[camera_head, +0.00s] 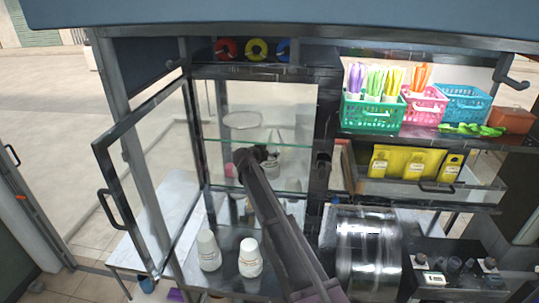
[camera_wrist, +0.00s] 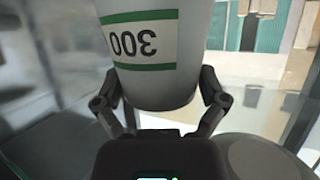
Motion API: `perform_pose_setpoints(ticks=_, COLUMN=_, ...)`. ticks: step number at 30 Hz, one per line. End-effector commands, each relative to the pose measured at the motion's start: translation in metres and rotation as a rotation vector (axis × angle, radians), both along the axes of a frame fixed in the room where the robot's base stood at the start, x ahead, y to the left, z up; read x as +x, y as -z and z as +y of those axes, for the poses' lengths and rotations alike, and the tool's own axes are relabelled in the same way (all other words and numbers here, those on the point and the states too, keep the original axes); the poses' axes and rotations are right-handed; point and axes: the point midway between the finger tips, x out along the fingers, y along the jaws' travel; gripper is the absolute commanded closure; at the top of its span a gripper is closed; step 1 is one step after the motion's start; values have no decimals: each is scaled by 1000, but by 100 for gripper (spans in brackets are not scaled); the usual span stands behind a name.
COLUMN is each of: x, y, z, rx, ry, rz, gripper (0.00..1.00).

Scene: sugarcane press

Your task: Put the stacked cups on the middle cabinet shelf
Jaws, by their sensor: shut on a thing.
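In the wrist view a white cup (camera_wrist: 152,70) with green stripes and an upside-down "300" sits between the two fingers of my gripper (camera_wrist: 160,98), which is shut on it. How many cups are nested there is hidden. In the head view my gripper (camera_head: 253,155) reaches inside the open cabinet, near the level of the glass middle shelf (camera_head: 290,149). A pale shape (camera_head: 274,160) just beyond it may be the held cups, but my arm partly hides it. I cannot tell whether they touch the shelf.
The glass cabinet door (camera_head: 150,170) stands open at left. White cup stacks (camera_head: 208,250) and (camera_head: 250,258) stand upside down at the cabinet's bottom. A metal press drum (camera_head: 368,250) is at right. Colored baskets (camera_head: 372,116) and a yellow pouch row (camera_head: 412,163) sit on right shelves.

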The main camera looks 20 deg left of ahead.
Motion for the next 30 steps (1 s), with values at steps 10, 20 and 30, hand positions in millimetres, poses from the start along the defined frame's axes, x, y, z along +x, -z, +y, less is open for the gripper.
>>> perform_pose_setpoints(ticks=10, x=-2, y=6, z=0, rx=0, ry=0, rz=0, gripper=70)
perform_pose_setpoints(ticks=20, x=-2, y=8, z=0, rx=0, ry=-1, rz=0, gripper=0)
perform_pose_setpoints(ticks=30, x=-2, y=7, z=0, rx=0, ry=-1, rz=0, gripper=0)
